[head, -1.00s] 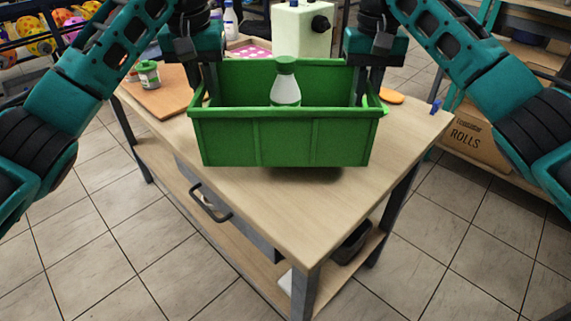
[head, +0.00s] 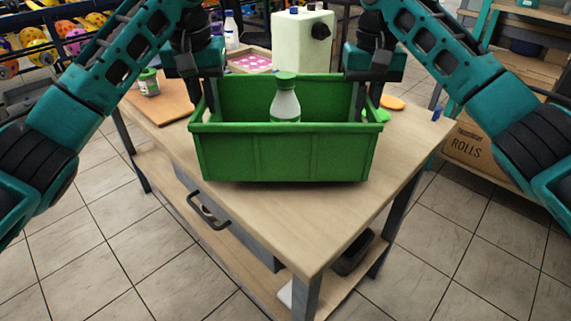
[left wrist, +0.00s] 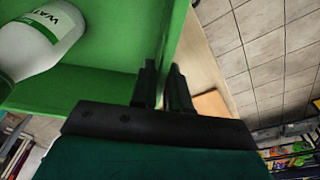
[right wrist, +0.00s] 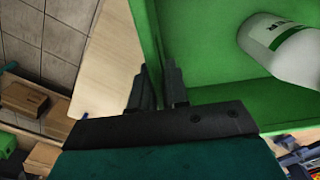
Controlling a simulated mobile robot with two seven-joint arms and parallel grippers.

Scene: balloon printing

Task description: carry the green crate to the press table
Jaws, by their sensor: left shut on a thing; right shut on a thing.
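The green crate (head: 285,155) is upright over the front part of a wooden table (head: 310,228). A white bottle with a green cap (head: 285,100) stands inside it. My left gripper (head: 210,98) is shut on the crate's left wall, and my right gripper (head: 361,98) is shut on its right wall. The left wrist view shows the crate wall (left wrist: 178,35) between the fingers and part of the bottle (left wrist: 38,42). The right wrist view shows the opposite wall (right wrist: 147,35) held likewise. I cannot tell whether the crate's base touches the tabletop.
A green-lidded jar (head: 149,82) and a brown board (head: 165,104) are at the table's left. A pale green machine (head: 302,42) and a pink-dotted tray (head: 250,62) are behind the crate. An orange disc (head: 392,102) lies right. A cardboard box (head: 470,150) sits on a shelf beyond.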

